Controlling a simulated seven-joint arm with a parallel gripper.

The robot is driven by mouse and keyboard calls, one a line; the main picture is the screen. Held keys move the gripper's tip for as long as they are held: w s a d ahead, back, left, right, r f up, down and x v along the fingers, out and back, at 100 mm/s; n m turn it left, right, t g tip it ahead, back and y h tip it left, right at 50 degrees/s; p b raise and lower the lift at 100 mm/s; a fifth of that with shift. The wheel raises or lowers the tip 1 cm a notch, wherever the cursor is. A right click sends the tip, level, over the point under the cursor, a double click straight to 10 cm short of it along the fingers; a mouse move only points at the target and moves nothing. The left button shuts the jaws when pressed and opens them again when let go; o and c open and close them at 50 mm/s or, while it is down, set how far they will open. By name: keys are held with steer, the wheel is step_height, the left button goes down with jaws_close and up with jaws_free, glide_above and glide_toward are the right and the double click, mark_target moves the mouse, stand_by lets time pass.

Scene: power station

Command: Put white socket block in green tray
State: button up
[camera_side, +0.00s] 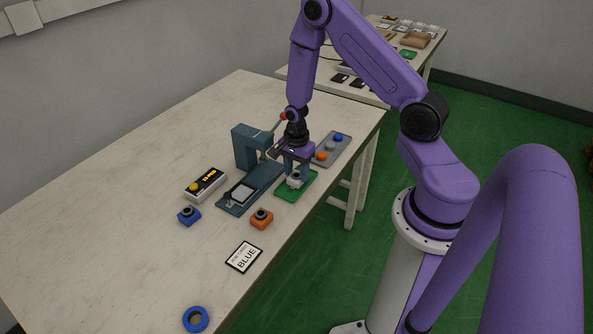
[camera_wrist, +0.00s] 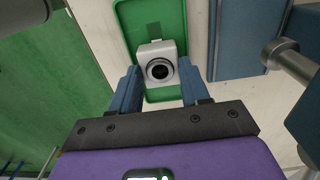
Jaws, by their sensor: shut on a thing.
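The white socket block (camera_wrist: 160,47) has a round dark socket in its face. In the wrist view it sits between the two blue fingers of my gripper (camera_wrist: 163,88), over the green tray (camera_wrist: 123,14). In the side view my gripper (camera_side: 294,177) points down at the green tray (camera_side: 285,195), and the white block (camera_side: 294,182) shows between the fingertips. My gripper is shut on the block. I cannot tell whether the block touches the tray floor.
A blue-grey press (camera_side: 249,146) stands left of the tray.

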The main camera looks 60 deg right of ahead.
steer(key=shift+f, duration=0.25)
steer(key=o, duration=1.2)
steer(key=shift+c, duration=0.2)
